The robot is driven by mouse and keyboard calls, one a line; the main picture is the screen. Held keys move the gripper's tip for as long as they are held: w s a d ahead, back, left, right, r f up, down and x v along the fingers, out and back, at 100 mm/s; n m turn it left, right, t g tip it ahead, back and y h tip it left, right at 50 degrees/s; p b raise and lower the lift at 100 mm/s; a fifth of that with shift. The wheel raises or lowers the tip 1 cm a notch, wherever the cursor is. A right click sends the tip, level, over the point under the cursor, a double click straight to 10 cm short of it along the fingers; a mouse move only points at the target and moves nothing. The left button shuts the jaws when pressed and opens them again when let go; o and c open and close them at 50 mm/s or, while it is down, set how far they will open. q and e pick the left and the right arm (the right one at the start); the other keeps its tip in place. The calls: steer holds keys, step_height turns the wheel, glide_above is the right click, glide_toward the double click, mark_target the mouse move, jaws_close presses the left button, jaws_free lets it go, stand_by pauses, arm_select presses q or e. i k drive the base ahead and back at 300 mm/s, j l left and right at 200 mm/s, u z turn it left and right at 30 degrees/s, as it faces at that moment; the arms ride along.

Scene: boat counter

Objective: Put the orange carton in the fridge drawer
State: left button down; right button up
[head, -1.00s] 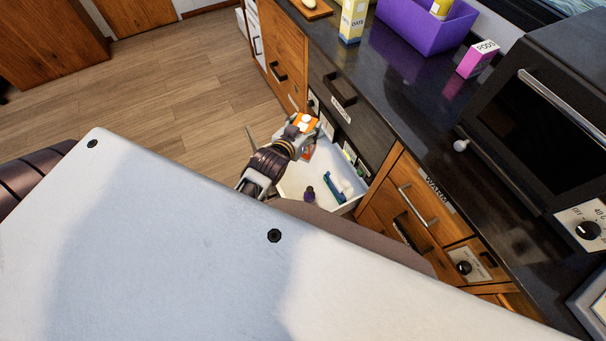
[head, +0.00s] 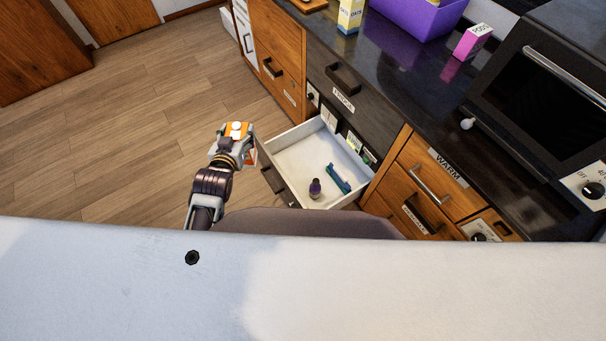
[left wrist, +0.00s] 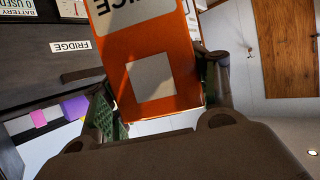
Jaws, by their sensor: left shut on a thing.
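The orange carton (head: 240,129), with a white cap, is held in my left gripper (head: 234,146). It shows large in the left wrist view (left wrist: 155,65), between the fingers, with its lettering upside down. The open drawer (head: 292,142) has a white inside and stands below a dark front marked FRIDGE (head: 343,100). The FRIDGE label also shows in the left wrist view (left wrist: 70,47). The carton is just left of the drawer, beside its front edge, with the floor behind it. My right gripper is not in view.
In the drawer are a small dark purple bottle (head: 315,188) and a teal object (head: 338,178); much of its white floor is bare. The counter holds a purple bin (head: 415,22), a pink box (head: 472,41), a yellow carton (head: 350,15) and an oven (head: 545,90).

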mark_target(289, 158)
steer(key=j+u, duration=0.2)
steer(key=u, duration=0.25)
steer(key=j+u, duration=0.2)
steer(key=u, duration=0.2)
steer(key=j+u, duration=0.15)
steer(key=u, duration=0.3)
steer(key=i+j+u, duration=0.1)
steer(key=u, duration=0.3)
steer(key=i+j+u, duration=0.25)
steer(key=u, duration=0.2)
steer(key=i+j+z, duration=0.1)
steer(key=i, duration=0.35)
steer(key=i+z, duration=0.95)
steer(key=i, duration=0.6)
